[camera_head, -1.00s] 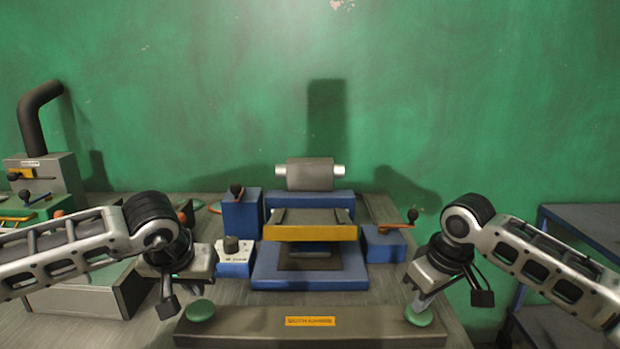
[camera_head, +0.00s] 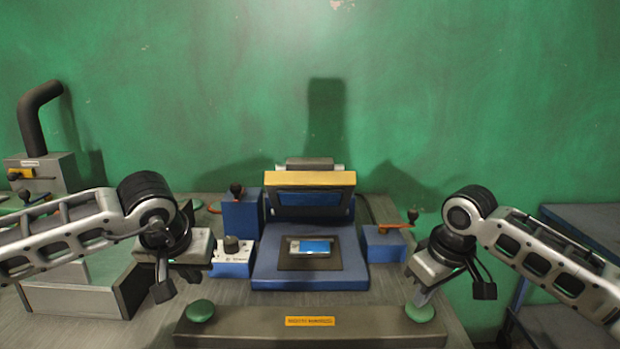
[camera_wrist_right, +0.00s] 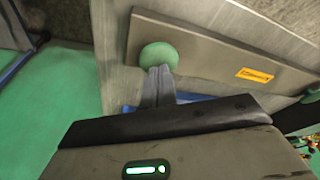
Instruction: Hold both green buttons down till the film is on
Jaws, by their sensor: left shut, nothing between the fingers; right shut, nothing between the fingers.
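The left green button (camera_head: 201,310) sits uncovered at the left end of the grey bar (camera_head: 260,328). My left gripper (camera_head: 191,273) is shut and empty, above and behind that button, apart from it. My right gripper (camera_head: 421,299) is shut and empty, its tips at the right green button (camera_head: 420,314). In the right wrist view the tips (camera_wrist_right: 159,75) overlap the edge of this button (camera_wrist_right: 159,55); I cannot tell whether they press it. The press's yellow-edged plate (camera_head: 310,178) is raised. A small flat device with a blue face (camera_head: 313,246) lies on the dark pad (camera_head: 290,265); film on it cannot be made out.
Red-handled levers stand on blue blocks at left (camera_head: 240,214) and right (camera_head: 383,242). A grey tray (camera_head: 75,298) is at left, a blue cart (camera_head: 590,222) at right.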

